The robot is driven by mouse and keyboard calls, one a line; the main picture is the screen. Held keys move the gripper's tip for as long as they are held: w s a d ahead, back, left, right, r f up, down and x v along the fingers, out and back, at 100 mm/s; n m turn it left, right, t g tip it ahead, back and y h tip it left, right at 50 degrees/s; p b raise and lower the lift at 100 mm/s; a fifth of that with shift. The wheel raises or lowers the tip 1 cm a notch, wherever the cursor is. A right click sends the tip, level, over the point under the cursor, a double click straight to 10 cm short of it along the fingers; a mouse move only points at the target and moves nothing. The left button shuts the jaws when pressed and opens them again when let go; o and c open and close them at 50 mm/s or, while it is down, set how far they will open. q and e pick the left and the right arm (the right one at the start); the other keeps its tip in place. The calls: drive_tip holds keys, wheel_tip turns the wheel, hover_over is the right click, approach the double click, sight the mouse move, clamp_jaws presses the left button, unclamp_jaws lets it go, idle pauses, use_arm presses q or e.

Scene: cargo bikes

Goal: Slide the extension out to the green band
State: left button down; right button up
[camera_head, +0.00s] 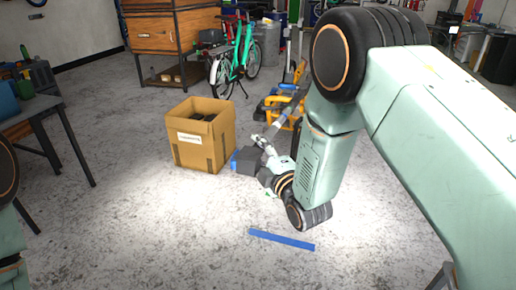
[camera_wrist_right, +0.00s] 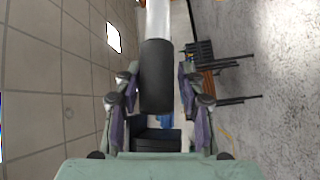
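A long pole with a silver tube (camera_wrist_right: 157,18) and a thicker black sleeve (camera_wrist_right: 158,75) shows in the right wrist view; I take it for the extension. In the head view a slim grey-blue pole (camera_head: 287,112) slants up from my right gripper (camera_head: 264,144). In the wrist view the fingers of my right gripper (camera_wrist_right: 159,97) stand apart on either side of the sleeve, with narrow gaps showing. I cannot make out a green band. My left gripper is out of view.
An open cardboard box (camera_head: 203,145) with dark contents stands left of my right gripper. A blue bar (camera_head: 282,240) lies on the floor in front. A yellow-orange frame (camera_head: 280,102), a green bicycle (camera_head: 236,62) and a wooden cabinet (camera_head: 152,38) stand behind. A table is at left.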

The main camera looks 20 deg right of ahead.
drive_tip(key=o, duration=0.3)
drive_tip(key=shift+r, duration=0.1)
drive_tip(key=shift+s+r, duration=0.1)
drive_tip(key=v, duration=1.2)
